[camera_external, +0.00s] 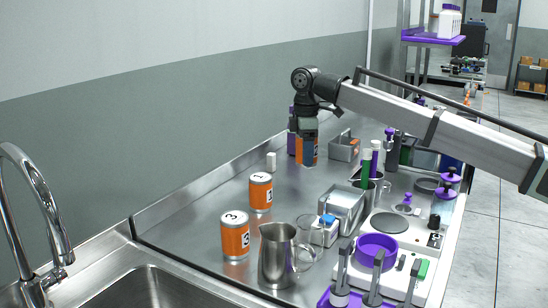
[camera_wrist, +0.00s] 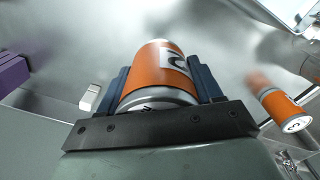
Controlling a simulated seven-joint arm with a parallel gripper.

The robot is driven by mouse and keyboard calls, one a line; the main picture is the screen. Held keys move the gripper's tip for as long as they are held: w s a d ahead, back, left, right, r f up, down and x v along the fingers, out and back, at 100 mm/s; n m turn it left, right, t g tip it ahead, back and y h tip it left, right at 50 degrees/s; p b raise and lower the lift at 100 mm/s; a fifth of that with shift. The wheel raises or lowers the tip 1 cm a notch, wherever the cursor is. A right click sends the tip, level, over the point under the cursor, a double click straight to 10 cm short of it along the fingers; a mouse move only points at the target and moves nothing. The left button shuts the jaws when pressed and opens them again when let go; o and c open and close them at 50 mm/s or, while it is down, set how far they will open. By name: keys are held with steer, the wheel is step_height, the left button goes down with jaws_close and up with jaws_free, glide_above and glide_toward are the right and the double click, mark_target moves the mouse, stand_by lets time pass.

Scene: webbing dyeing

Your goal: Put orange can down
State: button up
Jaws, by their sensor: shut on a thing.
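My gripper (camera_wrist: 160,88) is shut on an orange can (camera_wrist: 157,66) with a white label and a silver end, seen large in the wrist view. In the external view my gripper (camera_external: 308,128) points down at the back of the steel counter, with the held can (camera_external: 309,152) under it. The can looks upright and at or close to the counter; I cannot tell whether it touches. Two other orange cans stand on the counter, one in the middle (camera_external: 260,192) and one nearer the sink (camera_external: 235,235). One of them also shows at the right of the wrist view (camera_wrist: 282,108).
A purple block (camera_external: 291,135) stands just left of the held can, and a small white block (camera_external: 271,161) is nearby. A grey metal holder (camera_external: 344,147) is to the right. A steel pitcher (camera_external: 277,255) and purple bowl (camera_external: 377,249) are in front. The counter's left middle is clear.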

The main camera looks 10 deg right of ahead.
steer(key=w+a, duration=0.4)
steer(key=w, duration=0.2)
steer(key=shift+n, duration=0.4)
steer(key=shift+s+f, duration=0.2)
steer(key=shift+f, duration=4.4)
steer(key=shift+f, duration=0.15)
steer(key=o, duration=1.3)
step_height(320, 180, up, 12)
steer(key=shift+r, duration=0.15)
